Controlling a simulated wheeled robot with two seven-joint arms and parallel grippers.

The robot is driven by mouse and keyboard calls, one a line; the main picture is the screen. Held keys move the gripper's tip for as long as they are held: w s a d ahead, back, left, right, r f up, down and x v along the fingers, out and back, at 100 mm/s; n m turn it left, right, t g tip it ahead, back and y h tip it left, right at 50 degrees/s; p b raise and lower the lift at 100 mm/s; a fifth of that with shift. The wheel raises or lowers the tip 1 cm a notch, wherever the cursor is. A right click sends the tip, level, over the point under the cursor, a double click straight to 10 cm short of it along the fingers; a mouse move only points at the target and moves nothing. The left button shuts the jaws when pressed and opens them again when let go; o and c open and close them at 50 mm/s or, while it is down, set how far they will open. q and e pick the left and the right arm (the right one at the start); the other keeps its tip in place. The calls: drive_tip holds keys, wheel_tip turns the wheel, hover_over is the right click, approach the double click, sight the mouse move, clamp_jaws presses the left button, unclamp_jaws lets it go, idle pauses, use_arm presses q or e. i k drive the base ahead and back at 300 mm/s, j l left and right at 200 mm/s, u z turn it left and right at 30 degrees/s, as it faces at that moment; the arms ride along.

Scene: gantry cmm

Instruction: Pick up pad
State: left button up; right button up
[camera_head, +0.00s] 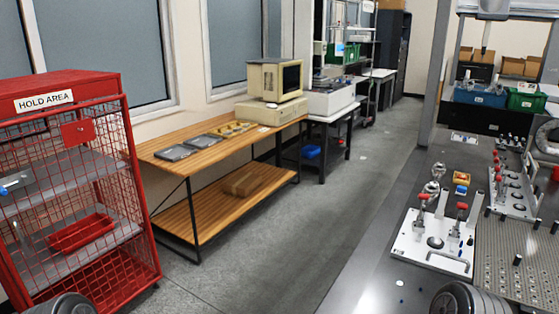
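I cannot tell for certain which thing is the pad. Two flat dark grey panels, one nearer (175,152) and one farther (204,141), lie on the top of the wooden bench (160,143). Neither of my grippers shows; only dark rounded parts, probably of my arms, show at the bottom left and bottom right edges.
A red mesh "HOLD AREA" cage (70,100) stands at left with a red tray (82,234) inside. An old beige computer (275,80) stands at the bench's far end. A perforated plate (515,250) lies at right. The grey floor aisle (285,215) is clear.

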sight(460, 190)
drive_tip(key=i+j+u, duration=0.2)
drive_tip(key=i+u, duration=0.15)
drive_tip(key=i+j+u, duration=0.1)
drive_tip(key=i+u, duration=0.65)
drive_tip(key=i+z, duration=0.3)
drive_tip(key=i, duration=0.2)
drive_tip(key=i+j+z, duration=0.25)
drive_tip(key=i, duration=0.3)
drive_tip(key=i+l+z, duration=0.2)
drive_tip(key=z, duration=0.2)
drive_tip(key=i+l+z, duration=0.1)
drive_tip(key=i+z, duration=0.5)
drive_tip(key=z, duration=0.25)
drive_tip(key=i+z, duration=0.3)
drive_tip(key=z, duration=0.15)
drive_tip(key=i+j+z, duration=0.25)
drive_tip(key=z, duration=0.15)
drive_tip(key=i+j+z, duration=1.1)
drive_tip(key=j, duration=0.2)
drive_tip(key=i, duration=0.05)
